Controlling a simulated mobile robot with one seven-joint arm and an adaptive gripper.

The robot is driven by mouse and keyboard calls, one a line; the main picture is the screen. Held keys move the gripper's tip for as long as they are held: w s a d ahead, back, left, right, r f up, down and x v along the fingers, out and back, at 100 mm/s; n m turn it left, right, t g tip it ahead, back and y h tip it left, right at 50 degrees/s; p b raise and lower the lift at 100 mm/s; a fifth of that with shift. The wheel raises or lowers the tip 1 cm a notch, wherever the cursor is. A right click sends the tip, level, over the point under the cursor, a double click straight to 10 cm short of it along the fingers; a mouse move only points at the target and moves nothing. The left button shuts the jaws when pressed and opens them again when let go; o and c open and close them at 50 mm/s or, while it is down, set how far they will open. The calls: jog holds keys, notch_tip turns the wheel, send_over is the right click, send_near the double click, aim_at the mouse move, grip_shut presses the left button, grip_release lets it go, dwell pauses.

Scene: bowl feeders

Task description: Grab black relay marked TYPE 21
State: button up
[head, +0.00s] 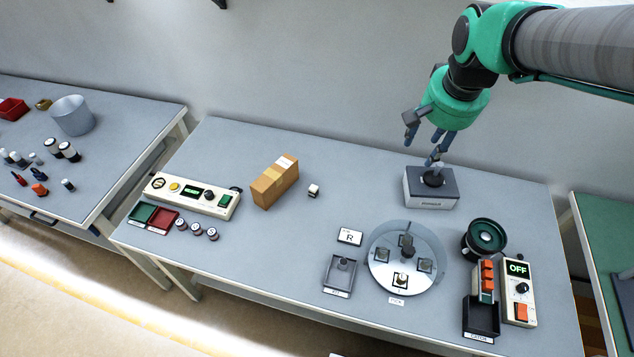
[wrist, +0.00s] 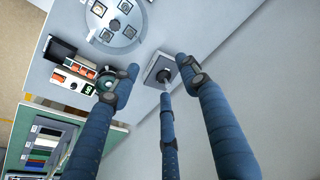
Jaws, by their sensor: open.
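No marking TYPE 21 can be read in either view, so I cannot tell which piece is the relay. Several small square pieces sit on the round grey disc (head: 376,275), among them a dark one (head: 382,255) at its left and a light-topped one (head: 400,279) at its front. The disc also shows at the top of the wrist view (wrist: 139,42). A small black-and-white block (head: 313,190) stands alone on the table. My gripper (head: 431,147) is open and empty, above a grey box with a black round top (head: 430,201). In the wrist view its three fingers (wrist: 160,80) are spread.
A cardboard box (head: 275,183) and a control panel (head: 192,196) stand at the left. A grey tray (head: 327,273) and a small card marked R (head: 350,237) lie left of the disc.

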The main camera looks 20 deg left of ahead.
jog(key=w+a+f+g, duration=0.1)
jog(key=w+a+f, duration=0.4)
jog(key=w+a, duration=0.2)
jog(key=m+g, duration=0.1)
jog(key=g, duration=0.1)
send_over(313, 188)
notch_tip(313, 188, down, 26)
jog(key=shift+f+h, duration=0.15)
jog(key=shift+h, duration=0.25)
jog(key=shift+d, duration=0.1)
notch_tip(313, 188, down, 8)
jog(key=shift+r, duration=0.1)
jog(key=shift+f, duration=0.4)
jog(key=shift+f+b, duration=0.7)
jog(key=shift+f, duration=1.9)
